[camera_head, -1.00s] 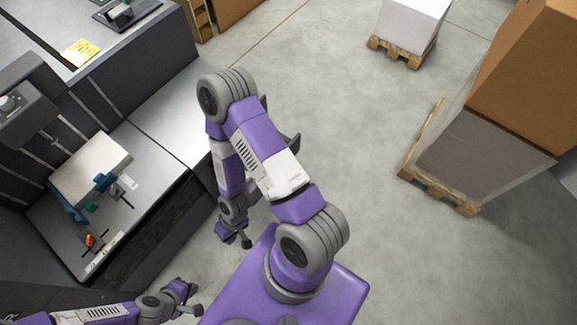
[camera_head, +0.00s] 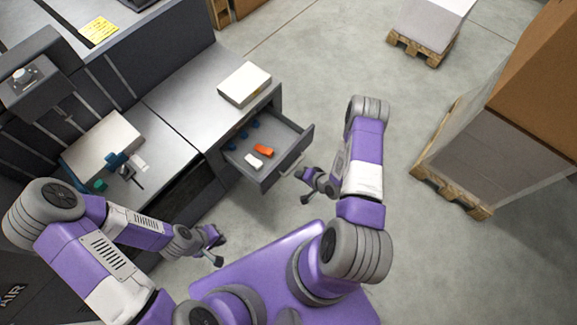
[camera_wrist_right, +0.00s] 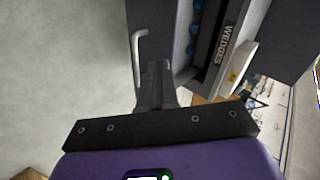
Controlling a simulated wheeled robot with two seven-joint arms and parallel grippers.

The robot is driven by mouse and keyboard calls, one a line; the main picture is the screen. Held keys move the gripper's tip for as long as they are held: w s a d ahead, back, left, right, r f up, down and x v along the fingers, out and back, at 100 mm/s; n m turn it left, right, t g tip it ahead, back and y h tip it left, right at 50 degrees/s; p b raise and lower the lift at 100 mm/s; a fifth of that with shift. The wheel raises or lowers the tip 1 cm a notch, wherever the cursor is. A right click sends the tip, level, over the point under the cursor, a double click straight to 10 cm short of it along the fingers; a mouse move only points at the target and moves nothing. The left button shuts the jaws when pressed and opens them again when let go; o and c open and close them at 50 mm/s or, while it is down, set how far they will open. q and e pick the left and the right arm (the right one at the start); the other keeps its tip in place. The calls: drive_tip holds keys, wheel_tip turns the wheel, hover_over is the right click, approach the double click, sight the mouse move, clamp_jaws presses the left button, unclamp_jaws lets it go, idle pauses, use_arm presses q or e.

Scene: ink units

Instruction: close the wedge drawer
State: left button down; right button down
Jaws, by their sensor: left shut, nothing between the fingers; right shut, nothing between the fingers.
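The wedge drawer (camera_head: 290,158) stands pulled open from the grey bench in the head view. A white block and an orange block lie inside it, with blue pieces towards its back. Its bar handle (camera_head: 292,164) is on the front face. My right gripper (camera_head: 303,187) is shut and empty, just in front of the drawer front, apart from the handle in the head view. My left gripper (camera_head: 220,250) is shut and empty, low in front of the bench.
A white box (camera_head: 244,84) lies on the bench top above the drawer. Another pale block (camera_head: 104,143) with blue clamps is on the left bench. Open floor lies right of the drawer, with loaded pallets (camera_head: 452,187) beyond.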

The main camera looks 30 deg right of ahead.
drive_tip(key=s+d+f+m+t, duration=0.2)
drive_tip(key=d, duration=0.1)
drive_tip(key=y+b, duration=0.1)
drive_tip(key=b, duration=0.3)
approach(281, 162)
drive_tip(key=w+f, duration=0.1)
drive_tip(key=f, duration=0.1)
drive_tip(key=w+a+f, duration=0.1)
drive_tip(key=w+f, duration=0.1)
drive_tip(key=shift+w+a, duration=0.2)
drive_tip(key=shift+w, duration=0.1)
drive_tip(key=shift+w+a+m, duration=0.25)
drive_tip(key=shift+w+m, duration=0.05)
drive_tip(key=shift+w, duration=0.35)
drive_tip(key=shift+r, duration=0.1)
